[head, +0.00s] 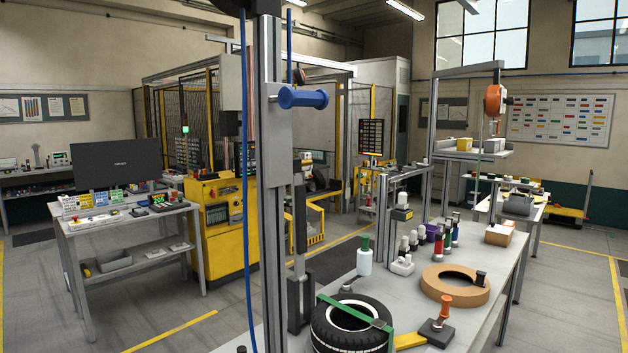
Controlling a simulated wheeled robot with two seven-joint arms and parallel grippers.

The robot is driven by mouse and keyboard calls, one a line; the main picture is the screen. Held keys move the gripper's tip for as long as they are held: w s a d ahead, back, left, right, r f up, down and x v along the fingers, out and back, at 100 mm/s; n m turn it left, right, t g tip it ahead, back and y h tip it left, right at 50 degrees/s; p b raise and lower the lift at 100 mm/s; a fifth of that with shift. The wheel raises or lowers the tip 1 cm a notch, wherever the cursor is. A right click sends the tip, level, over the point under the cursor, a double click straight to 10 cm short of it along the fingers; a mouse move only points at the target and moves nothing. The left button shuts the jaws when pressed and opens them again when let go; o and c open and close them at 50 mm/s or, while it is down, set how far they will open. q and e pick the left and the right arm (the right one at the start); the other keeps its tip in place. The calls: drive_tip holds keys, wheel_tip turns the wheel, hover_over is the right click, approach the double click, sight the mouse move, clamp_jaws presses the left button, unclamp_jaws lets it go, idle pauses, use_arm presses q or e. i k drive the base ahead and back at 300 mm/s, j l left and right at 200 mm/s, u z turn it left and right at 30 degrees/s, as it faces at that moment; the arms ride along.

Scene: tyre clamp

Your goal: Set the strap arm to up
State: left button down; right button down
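A black tyre (330,333) with a white ring lies flat on the near end of the grey workbench. A narrow green bar (345,309), which looks like the strap arm, lies low across the tyre's top, sloping down to the right. A small grey piece sits at its right end. A tall grey post (274,200) with a blue handle (303,97) stands at the tyre's left; whether it is part of the clamp I cannot tell. Neither of my grippers is in view.
Right of the tyre are an orange-handled tool (440,318) on a dark block and a brown ring (455,285). A white bottle (364,258) and several small coloured bottles stand behind. A blue cable (246,200) hangs left of the post. Floor is clear at the left front.

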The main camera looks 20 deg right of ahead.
sight(298, 190)
drive_tip(key=k+u, duration=0.15)
drive_tip(key=u, duration=0.25)
drive_tip(key=k+u, duration=0.15)
drive_tip(key=u, duration=0.25)
drive_tip(key=k+j+u, duration=0.1)
drive_tip(key=u, duration=0.3)
drive_tip(key=l+u, duration=0.2)
drive_tip(key=l, duration=0.7)
drive_tip(key=k+l+u, duration=0.2)
drive_tip(key=l, duration=0.65)
drive_tip(key=i, duration=0.1)
